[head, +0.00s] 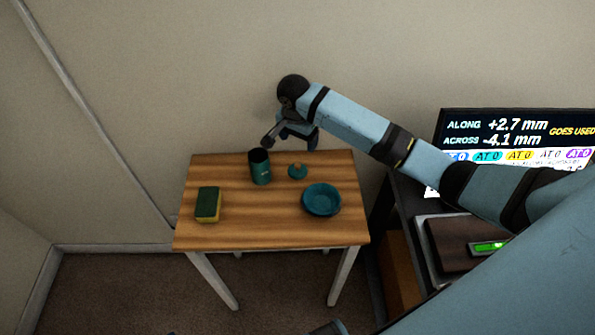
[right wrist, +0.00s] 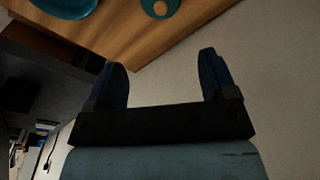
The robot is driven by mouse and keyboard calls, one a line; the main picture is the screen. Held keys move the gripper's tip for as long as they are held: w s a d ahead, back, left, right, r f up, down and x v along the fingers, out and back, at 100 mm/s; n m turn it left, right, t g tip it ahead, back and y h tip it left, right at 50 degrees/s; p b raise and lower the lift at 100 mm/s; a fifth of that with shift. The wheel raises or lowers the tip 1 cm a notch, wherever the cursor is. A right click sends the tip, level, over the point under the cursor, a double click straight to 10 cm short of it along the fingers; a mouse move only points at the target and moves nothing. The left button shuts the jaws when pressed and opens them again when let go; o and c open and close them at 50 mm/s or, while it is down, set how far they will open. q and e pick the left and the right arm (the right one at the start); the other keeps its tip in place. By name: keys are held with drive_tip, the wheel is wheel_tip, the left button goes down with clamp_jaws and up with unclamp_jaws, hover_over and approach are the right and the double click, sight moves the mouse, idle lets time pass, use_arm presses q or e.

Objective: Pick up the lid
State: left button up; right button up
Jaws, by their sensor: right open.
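The lid (head: 297,171) is a small round teal piece with a tan knob, lying on the wooden table right of the teal canister. In the right wrist view the lid (right wrist: 174,5) shows at the top edge, partly cut off, beyond the fingertips. My right gripper (head: 291,140) is open and empty, above the table's back edge, behind the lid and apart from it. Its two spread fingers show in the right wrist view (right wrist: 162,62) with nothing between them.
The dark teal canister (head: 261,172) stands upright with its top open. A teal bowl (head: 321,200) sits right of the lid, and a green and yellow sponge (head: 208,205) lies at left. The table (head: 262,228) is clear in front. A screen (head: 515,135) and dark shelf stand at right.

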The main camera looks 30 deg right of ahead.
hover_over(298, 166)
drive_tip(key=f, duration=0.6)
drive_tip(key=shift+w+d+f, duration=0.15)
drive_tip(key=shift+d+f, duration=0.15)
drive_tip(key=shift+d, duration=0.05)
drive_tip(key=shift+a+f, duration=0.15)
drive_tip(key=shift+f, duration=1.25)
drive_tip(key=shift+a+f, duration=0.15)
drive_tip(key=shift+f, duration=1.2)
drive_tip(key=c, duration=1.2)
